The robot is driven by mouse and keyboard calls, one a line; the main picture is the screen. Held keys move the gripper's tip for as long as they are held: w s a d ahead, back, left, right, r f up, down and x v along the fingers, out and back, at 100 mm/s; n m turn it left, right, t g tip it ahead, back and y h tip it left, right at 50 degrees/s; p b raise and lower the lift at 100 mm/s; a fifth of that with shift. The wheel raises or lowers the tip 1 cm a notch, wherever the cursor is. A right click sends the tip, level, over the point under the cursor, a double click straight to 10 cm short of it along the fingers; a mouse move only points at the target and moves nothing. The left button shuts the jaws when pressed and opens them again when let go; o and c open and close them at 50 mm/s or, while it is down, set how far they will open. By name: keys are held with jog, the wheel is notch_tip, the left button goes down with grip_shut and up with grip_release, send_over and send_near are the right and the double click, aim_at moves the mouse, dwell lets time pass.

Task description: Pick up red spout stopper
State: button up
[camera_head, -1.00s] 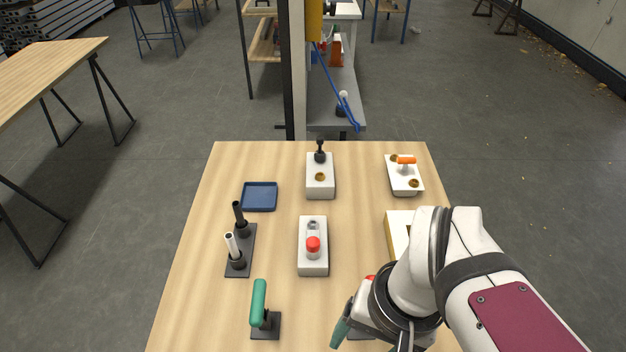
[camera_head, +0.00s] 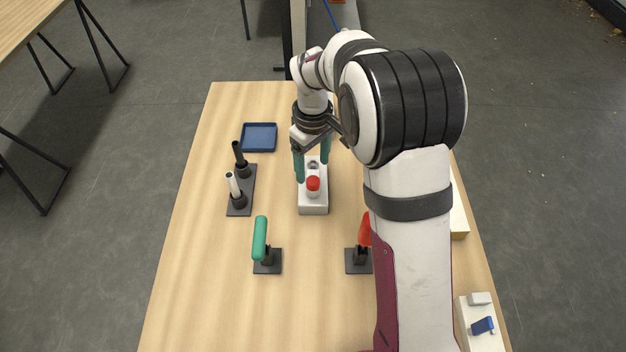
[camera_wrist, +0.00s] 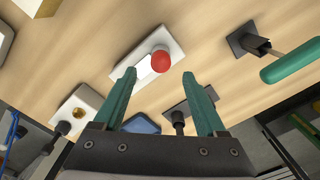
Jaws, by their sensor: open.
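My gripper (camera_head: 312,172) has green fingers, set apart and empty. It hangs over the far part of the white block, with a finger toward each side. In the wrist view my gripper (camera_wrist: 158,74) is open, and nothing lies between the fingers.
A blue tray (camera_head: 259,138) lies at the back left. A dark stand (camera_head: 241,190) with a black and a white upright stands left of the block. A green-handled piece (camera_head: 260,238) and a red-handled piece (camera_head: 365,232) stand nearer. My arm hides much of the right side.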

aim_at(313, 180)
notch_tip(313, 180, down, 4)
jog(key=shift+s+f, duration=0.1)
jog(key=shift+f, duration=0.1)
grip_shut()
dwell(1.3)
